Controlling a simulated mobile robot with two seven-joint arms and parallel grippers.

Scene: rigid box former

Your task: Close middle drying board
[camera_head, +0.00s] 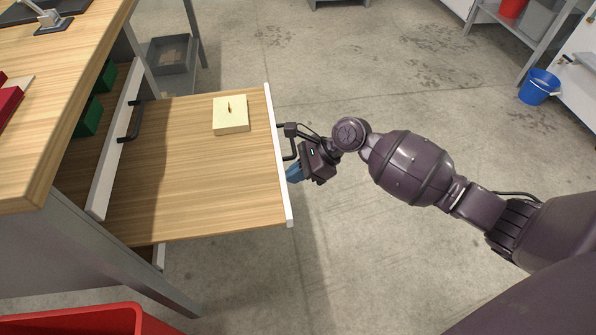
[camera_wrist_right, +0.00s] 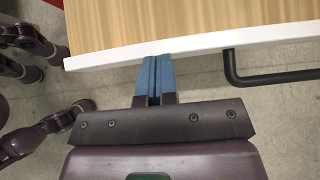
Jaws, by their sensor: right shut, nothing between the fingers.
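The middle drying board (camera_head: 190,185) is pulled far out of the bench, a flat wooden panel with a white front edge (camera_head: 279,160). A black bar handle (camera_head: 289,142) sits on that front; it also shows in the right wrist view (camera_wrist_right: 270,78). My right gripper (camera_head: 292,174) is shut and empty, its blue fingertips at the outer face of the white front, beside the handle. In the right wrist view the fingertips (camera_wrist_right: 157,62) meet the front's edge left of the handle; I cannot tell if they touch. My left gripper is not in view.
A pale square block (camera_head: 231,115) lies on the board near its far front corner. Another white front (camera_head: 112,150) with a black handle is above, near the bench, with green bins (camera_head: 90,115) behind it. A red container (camera_head: 80,320) stands at the lower left. A blue bucket (camera_head: 539,87) is far right.

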